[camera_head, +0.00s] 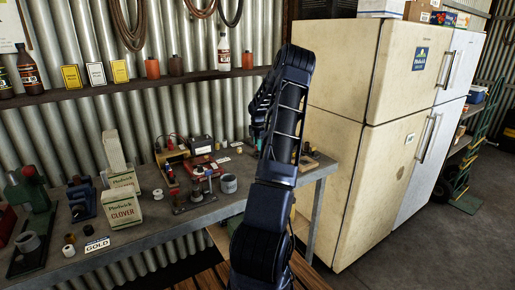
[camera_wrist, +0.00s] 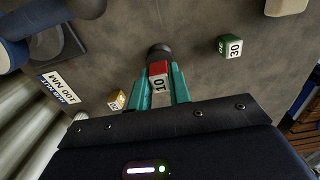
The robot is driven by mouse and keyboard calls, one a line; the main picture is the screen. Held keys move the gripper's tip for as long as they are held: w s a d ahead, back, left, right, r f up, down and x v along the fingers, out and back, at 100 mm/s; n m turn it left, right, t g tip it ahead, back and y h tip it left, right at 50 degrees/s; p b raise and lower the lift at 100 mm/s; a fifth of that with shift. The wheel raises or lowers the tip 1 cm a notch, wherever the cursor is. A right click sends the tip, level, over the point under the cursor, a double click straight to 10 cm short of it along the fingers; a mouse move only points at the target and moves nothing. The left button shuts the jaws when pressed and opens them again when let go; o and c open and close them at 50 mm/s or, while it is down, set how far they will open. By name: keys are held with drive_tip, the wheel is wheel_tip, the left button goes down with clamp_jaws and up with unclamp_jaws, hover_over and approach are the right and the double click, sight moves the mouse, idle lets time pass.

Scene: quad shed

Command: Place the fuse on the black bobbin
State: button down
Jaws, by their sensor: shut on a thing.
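My gripper (camera_wrist: 160,80) has teal fingers and is shut on a small red and white block marked 10 (camera_wrist: 158,69), which looks like the fuse. The block sits between the fingers in the wrist view. A dark round piece (camera_wrist: 160,51) lies just beyond it; I cannot tell what it is. In the head view my arm hides most of the gripper and the held block.
A green block marked 30 (camera_wrist: 230,46), a yellow block (camera_wrist: 117,99) and a 100 NM label (camera_wrist: 58,87) lie around the gripper. The bench (camera_head: 140,236) holds cartons (camera_head: 121,206), a grey ring (camera_head: 229,183) and red devices (camera_head: 203,166). A fridge (camera_head: 375,130) stands right.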

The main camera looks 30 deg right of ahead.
drive_tip(key=shift+f, duration=0.55)
drive_tip(key=c, duration=1.3)
unclamp_jaws()
drive_tip(key=shift+f, duration=0.1)
wheel_tip(320, 180, up, 12)
drive_tip(key=s+a+r+m+t+h, duration=0.1)
drive_tip(key=s+a+r+m, duration=0.3)
drive_tip(key=s+a+r, duration=0.65)
drive_tip(key=s+a+r+m+h, duration=0.1)
drive_tip(key=s+a+r+m, duration=0.3)
drive_tip(key=a, duration=1.2)
drive_tip(key=s+a+m+t+y, duration=0.1)
drive_tip(key=s+a+m, duration=0.4)
drive_tip(key=s, duration=0.8)
drive_tip(key=s+a+m+t+y, duration=0.1)
drive_tip(key=s+a+m, duration=0.4)
drive_tip(key=s, duration=0.8)
drive_tip(key=a+t, duration=0.1)
drive_tip(key=a, duration=0.2)
drive_tip(key=shift+a+f+t, duration=0.3)
drive_tip(key=shift+a+f, duration=0.05)
